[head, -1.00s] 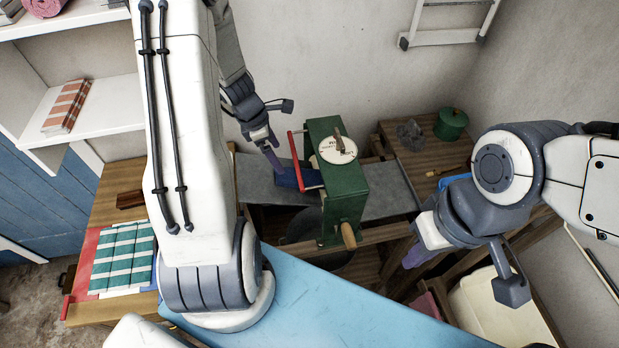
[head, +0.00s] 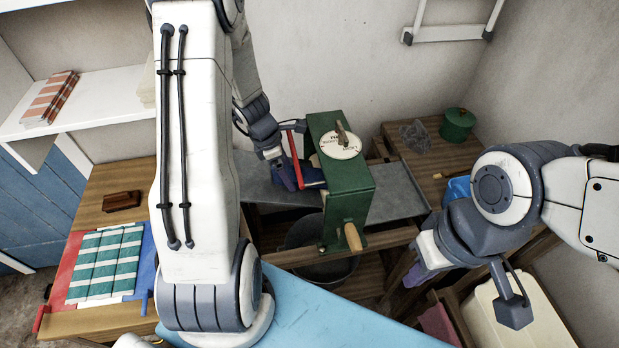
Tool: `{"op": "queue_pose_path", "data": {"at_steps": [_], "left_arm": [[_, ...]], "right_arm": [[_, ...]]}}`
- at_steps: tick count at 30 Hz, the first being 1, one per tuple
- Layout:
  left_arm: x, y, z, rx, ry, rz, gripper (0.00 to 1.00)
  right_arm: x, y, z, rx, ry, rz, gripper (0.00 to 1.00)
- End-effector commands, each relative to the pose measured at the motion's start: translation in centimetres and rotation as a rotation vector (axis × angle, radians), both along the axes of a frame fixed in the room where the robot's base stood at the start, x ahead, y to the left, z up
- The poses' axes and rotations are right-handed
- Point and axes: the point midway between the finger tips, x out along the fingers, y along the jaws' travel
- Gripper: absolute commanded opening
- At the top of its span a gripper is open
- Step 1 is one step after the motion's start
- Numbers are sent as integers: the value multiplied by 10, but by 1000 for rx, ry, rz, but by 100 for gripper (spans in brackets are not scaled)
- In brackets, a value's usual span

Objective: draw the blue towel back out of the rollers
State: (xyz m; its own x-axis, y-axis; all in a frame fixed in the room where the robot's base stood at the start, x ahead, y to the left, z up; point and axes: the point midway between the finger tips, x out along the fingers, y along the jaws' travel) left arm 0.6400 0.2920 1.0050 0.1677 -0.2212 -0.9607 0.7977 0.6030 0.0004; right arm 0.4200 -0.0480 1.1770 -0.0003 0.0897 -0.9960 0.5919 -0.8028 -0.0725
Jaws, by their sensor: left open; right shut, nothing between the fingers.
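My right gripper (head: 415,274) is shut and empty, in front and to the right of the wringer.
A dark tub (head: 318,262) sits below the wringer. A green lidded pot (head: 457,125) stands on the wooden bench at the back right. A cream bin (head: 510,318) is at the lower right. Green-striped cloth (head: 104,262) lies on the left table, near a wooden brush (head: 122,201).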

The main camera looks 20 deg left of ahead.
Motion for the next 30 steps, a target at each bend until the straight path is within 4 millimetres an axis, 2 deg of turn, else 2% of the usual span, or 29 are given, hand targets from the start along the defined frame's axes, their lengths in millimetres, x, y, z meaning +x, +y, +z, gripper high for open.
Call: {"op": "queue_pose_path", "data": {"at_steps": [2,6,17,30], "left_arm": [[0,0,0,0,0,0,96],[0,0,0,0,0,0,43],[0,1,1,0,0,0,42],[-14,19,13,0,0,1,42]], "right_arm": [[0,0,0,0,0,0,0],[0,0,0,0,0,0,0],[0,0,1,0,0,0,0],[0,0,10,0,0,0,0]]}}
